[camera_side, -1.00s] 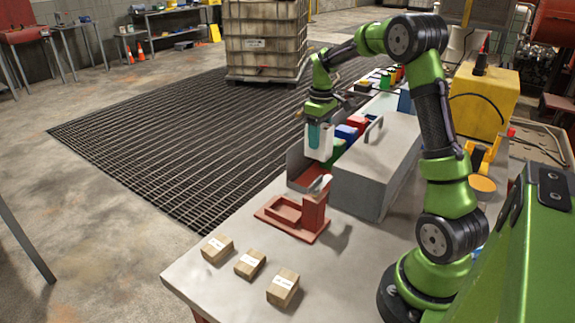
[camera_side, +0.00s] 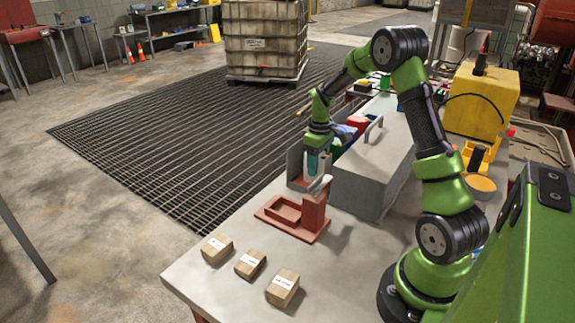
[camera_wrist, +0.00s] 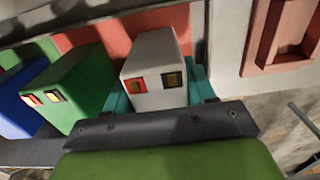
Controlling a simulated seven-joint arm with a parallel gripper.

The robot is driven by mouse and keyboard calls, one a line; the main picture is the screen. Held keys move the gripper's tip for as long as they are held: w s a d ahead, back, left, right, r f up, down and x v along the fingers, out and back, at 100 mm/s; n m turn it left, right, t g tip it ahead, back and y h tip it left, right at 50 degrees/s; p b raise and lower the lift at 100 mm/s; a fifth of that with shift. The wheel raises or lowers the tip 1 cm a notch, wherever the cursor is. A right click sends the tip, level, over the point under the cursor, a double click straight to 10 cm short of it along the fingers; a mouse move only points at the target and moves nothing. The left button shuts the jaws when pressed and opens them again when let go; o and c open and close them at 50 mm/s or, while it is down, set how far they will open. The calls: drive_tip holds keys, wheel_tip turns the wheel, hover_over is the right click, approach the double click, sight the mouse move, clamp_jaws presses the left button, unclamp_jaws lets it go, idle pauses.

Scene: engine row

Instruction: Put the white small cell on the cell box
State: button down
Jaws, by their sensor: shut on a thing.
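The white small cell (camera_wrist: 152,55) is a pale block with a red and a dark terminal on one end. My gripper (camera_side: 318,162) is shut on it, with teal fingers on both sides in the wrist view. It holds the cell upright, low at the near end of the grey trough (camera_side: 295,160), beside the green cell (camera_wrist: 80,90). Red surface shows behind the white cell. The cell's underside is hidden, so I cannot tell if it touches anything. Which thing is the cell box is unclear; the labels on the cardboard boxes (camera_side: 250,264) are too small to read.
A red stand with a shallow tray (camera_side: 282,213) is on the bench just in front of the gripper. A blue cell (camera_wrist: 28,98) stands beyond the green one. A grey metal box (camera_side: 370,165) with a handle is close on the right. The bench front is partly clear.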

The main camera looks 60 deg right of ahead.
drive_tip(key=shift+c, duration=1.9)
unclamp_jaws()
drive_tip(key=shift+f, duration=0.15)
wheel_tip(320, 180, up, 12)
drive_tip(key=shift+r, duration=0.1)
drive_tip(key=s+a+r+m+t, duration=0.1)
drive_tip(key=s+a+r+t, duration=0.3)
drive_tip(key=a, duration=0.7)
drive_tip(key=s+a+r+m+t, duration=0.1)
drive_tip(key=s+a+r, duration=0.35)
drive_tip(key=a, duration=0.55)
drive_tip(key=s+a+m+t+y, duration=0.2)
drive_tip(key=s+a, duration=0.4)
drive_tip(key=shift+a+f, duration=0.35)
drive_tip(key=shift+f, duration=0.1)
